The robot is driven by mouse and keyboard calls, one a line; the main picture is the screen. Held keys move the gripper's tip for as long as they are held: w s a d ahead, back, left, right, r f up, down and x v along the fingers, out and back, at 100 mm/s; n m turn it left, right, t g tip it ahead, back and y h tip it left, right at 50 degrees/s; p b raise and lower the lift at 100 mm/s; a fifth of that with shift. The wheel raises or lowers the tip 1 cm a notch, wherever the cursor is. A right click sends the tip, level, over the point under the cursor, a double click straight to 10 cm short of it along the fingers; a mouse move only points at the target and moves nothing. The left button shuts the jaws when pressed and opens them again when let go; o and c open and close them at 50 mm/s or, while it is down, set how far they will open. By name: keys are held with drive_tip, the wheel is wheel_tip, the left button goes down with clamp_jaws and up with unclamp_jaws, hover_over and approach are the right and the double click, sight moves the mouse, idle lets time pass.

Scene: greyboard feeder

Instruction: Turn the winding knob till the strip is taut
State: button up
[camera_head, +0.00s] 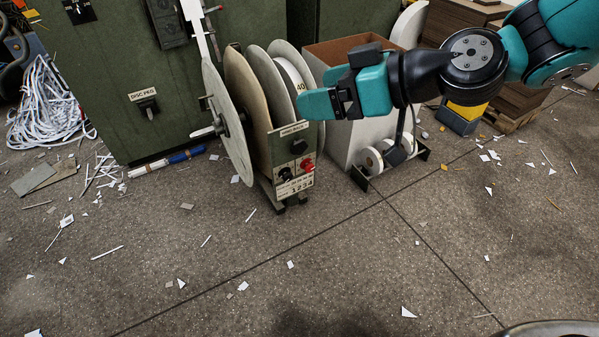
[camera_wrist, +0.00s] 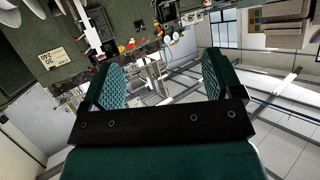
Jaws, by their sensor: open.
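A green reel stand carries large discs, pale and brown, with a small front panel (camera_head: 294,172). I cannot tell for sure which is the winding knob. A white strip (camera_head: 197,26) comes down toward the discs from the upper left; its tautness cannot be told. My gripper (camera_head: 310,104) is above and slightly right of the panel, apart from the knobs. In the wrist view its teal fingers (camera_wrist: 165,75) are spread with nothing held between them.
An open-topped bin (camera_head: 345,143) stands right of the discs, close under my arm. A heap of white strips (camera_head: 48,110) lies at left. The floor in front is clear except for scraps.

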drive_tip(key=w+f+m+t+y+b, duration=0.15)
drive_tip(key=w+f+b, duration=0.25)
drive_tip(key=f+b, duration=0.45)
drive_tip(key=w+f+n+t+b, duration=0.1)
drive_tip(key=w+f+t+b, duration=0.3)
drive_tip(key=f, duration=0.7)
drive_tip(key=m+t+h+b, duration=0.1)
drive_tip(key=m+t+h, duration=0.3)
drive_tip(key=t, duration=0.1)
approach(301, 148)
drive_tip(key=x, duration=0.9)
drive_tip(key=shift+a, duration=0.25)
drive_tip(key=shift+w+a+r, duration=0.1)
drive_tip(key=shift+w+a, duration=0.25)
drive_tip(key=shift+w, duration=0.25)
drive_tip(key=c, duration=0.9)
drive_tip(key=shift+m, duration=0.75)
